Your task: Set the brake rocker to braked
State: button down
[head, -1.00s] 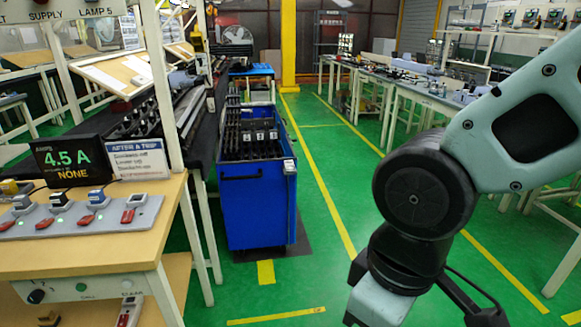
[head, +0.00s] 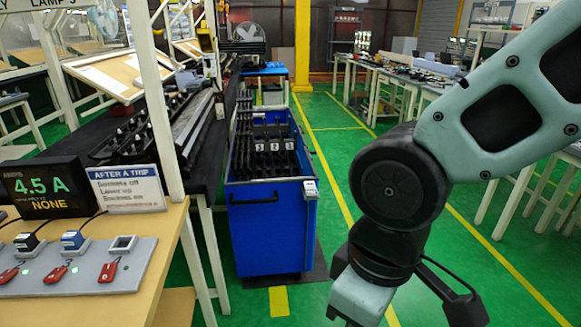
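A blue cart (head: 268,236) stands on the green floor in the middle of the head view. A small pale unit (head: 310,190) with dark marks sits at its near right top corner. It may be the brake rocker, but it is too small for me to tell or to read its position. My arm hangs at the right, with its lower wrist to the right of the cart and apart from it in the picture.
The cart holds dark parts with numbered tags. At the left, a wooden bench carries a grey strip of switches (head: 75,268), a 4.5 A display (head: 47,189) and an "After a trip" sign (head: 125,190). Green floor with yellow lines is clear right of the cart.

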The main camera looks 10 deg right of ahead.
aim_at(310, 190)
jog(key=i+l+u, duration=0.1)
jog(key=i, duration=0.4)
jog(key=i+l+u, duration=0.15)
jog(key=i, duration=0.35)
jog(key=i+l+u, duration=0.1)
jog(key=i+l, duration=0.2)
jog(key=i, duration=0.2)
